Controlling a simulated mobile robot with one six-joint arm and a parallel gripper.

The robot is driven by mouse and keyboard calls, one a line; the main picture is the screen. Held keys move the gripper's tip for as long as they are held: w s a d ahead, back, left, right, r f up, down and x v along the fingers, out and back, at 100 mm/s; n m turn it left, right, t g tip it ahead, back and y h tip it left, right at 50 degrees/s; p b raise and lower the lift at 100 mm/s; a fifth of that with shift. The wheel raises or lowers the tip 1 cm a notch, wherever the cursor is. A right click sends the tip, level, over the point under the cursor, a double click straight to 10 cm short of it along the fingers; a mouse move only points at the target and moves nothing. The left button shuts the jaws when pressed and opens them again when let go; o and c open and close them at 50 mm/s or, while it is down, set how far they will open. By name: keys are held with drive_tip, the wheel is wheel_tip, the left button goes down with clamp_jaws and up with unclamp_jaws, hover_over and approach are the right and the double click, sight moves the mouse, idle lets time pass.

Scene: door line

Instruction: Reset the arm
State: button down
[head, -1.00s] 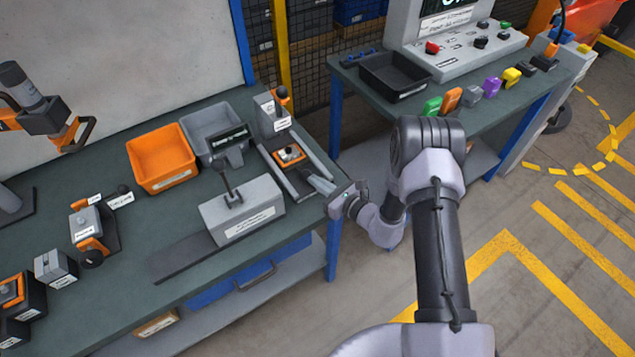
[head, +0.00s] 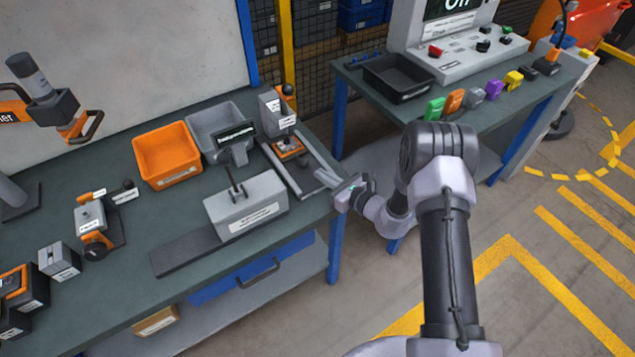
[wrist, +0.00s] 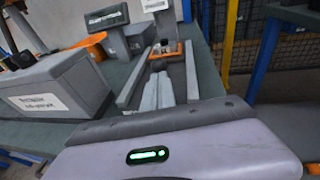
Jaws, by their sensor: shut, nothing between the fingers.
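My gripper (head: 328,180) is at the right edge of the green-topped workbench (head: 130,255) in the head view, its fingers pointing left toward the railed fixture (head: 296,160). The fingers also show in the wrist view (wrist: 158,92), lying side by side, shut and empty. Ahead of them the wrist view shows the fixture's rails with an orange-and-grey part (wrist: 165,52) at the far end. I cannot tell whether the fingertips touch the fixture. My arm is bent, running from the bottom of the head view up and then left to the gripper.
A grey block with a lever (head: 245,205) stands left of the fixture. An orange bin (head: 167,157) and a grey bin (head: 212,125) stand behind. A second table (head: 440,107) at the right holds a black tray (head: 398,78) and several coloured blocks. Open floor lies right of the workbench.

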drive_tip(key=s+d, duration=0.1)
drive_tip(key=s+r, duration=0.1)
drive_tip(key=s+d+p, duration=0.1)
drive_tip(key=shift+s+d+r, duration=0.3)
drive_tip(key=shift+s+r, duration=0.1)
drive_tip(key=d+f+v, duration=0.1)
drive_tip(key=v, duration=0.4)
drive_tip(key=s+a+r+n+g+y, duration=0.1)
drive_tip(key=s+a+r+n+g, duration=0.25)
drive_tip(key=r, duration=0.35)
drive_tip(key=s+a+r+n+g, duration=0.2)
drive_tip(key=s+r+n, duration=0.2)
drive_tip(key=r+n, duration=0.15)
drive_tip(key=s+a+r+n+g+y, duration=0.1)
drive_tip(key=s+a+r+n+g, duration=0.2)
drive_tip(key=r, duration=0.4)
drive_tip(key=s+d+r+n+g+h+b, duration=0.1)
drive_tip(key=s+r+n+h, duration=0.15)
drive_tip(key=s, duration=0.35)
drive_tip(key=s+d+r+n+h+b, duration=0.1)
drive_tip(key=s+d+r+n+h, duration=0.15)
drive_tip(key=s+n, duration=0.2)
drive_tip(key=s+d+r+n+t+h+b, duration=0.1)
drive_tip(key=s+d+r+n+t+h, duration=0.1)
drive_tip(key=s+d+h, duration=0.4)
drive_tip(key=s+d+n+t, duration=0.1)
drive_tip(key=d+t, duration=0.1)
drive_tip(key=d, duration=0.1)
drive_tip(key=shift+s+r, duration=0.25)
drive_tip(key=shift+r, duration=0.15)
